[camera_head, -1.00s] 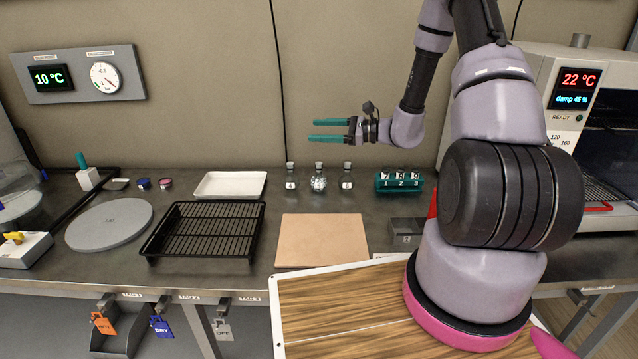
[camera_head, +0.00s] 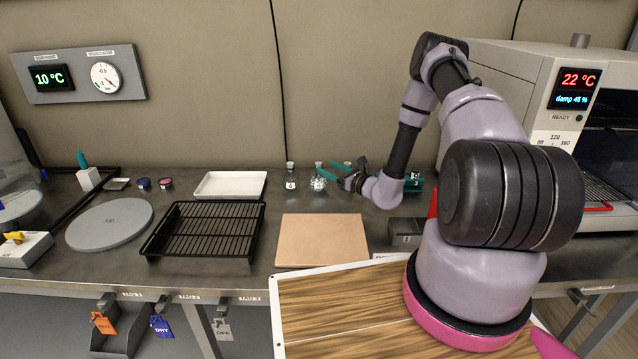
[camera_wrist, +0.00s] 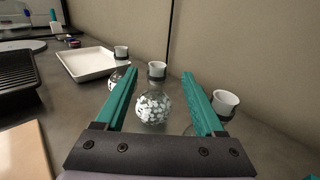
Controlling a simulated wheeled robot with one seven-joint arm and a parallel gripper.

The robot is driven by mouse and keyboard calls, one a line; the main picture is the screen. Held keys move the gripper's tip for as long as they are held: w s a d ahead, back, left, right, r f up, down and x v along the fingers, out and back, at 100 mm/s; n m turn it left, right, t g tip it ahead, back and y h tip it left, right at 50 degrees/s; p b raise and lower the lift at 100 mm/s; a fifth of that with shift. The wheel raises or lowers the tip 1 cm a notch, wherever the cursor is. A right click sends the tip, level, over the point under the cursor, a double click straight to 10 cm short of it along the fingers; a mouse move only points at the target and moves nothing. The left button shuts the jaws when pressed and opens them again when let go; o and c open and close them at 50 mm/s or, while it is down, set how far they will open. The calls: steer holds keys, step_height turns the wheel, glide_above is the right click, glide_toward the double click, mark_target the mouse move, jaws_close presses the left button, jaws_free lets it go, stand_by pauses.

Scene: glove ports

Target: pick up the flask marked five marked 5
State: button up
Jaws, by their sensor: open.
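Three small round glass flasks with pale stoppers stand in a row at the back of the bench: a left flask (camera_head: 290,180), a middle flask (camera_head: 318,183) with white speckles, and a right flask mostly hidden behind my gripper. I cannot read a 5 on any of them. My gripper (camera_head: 333,167) is open and empty, low at the middle and right flasks. In the wrist view, the speckled middle flask (camera_wrist: 153,106) appears between the fingers (camera_wrist: 160,80). The right flask's stopper (camera_wrist: 225,100) shows beyond the right finger, and the left flask (camera_wrist: 117,76) is partly behind the left finger.
A white tray (camera_head: 230,176) lies left of the flasks, with a black rack (camera_head: 205,232) before it. A tan board (camera_head: 322,240) lies in front. A teal numbered block (camera_head: 416,183) is partly behind my arm. The wall is close behind.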

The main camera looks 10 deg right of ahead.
mark_target(319, 164)
steer(key=x, duration=0.5)
steer(key=shift+a, duration=0.15)
steer(key=shift+s, duration=0.1)
jaws_close()
stand_by(1.1)
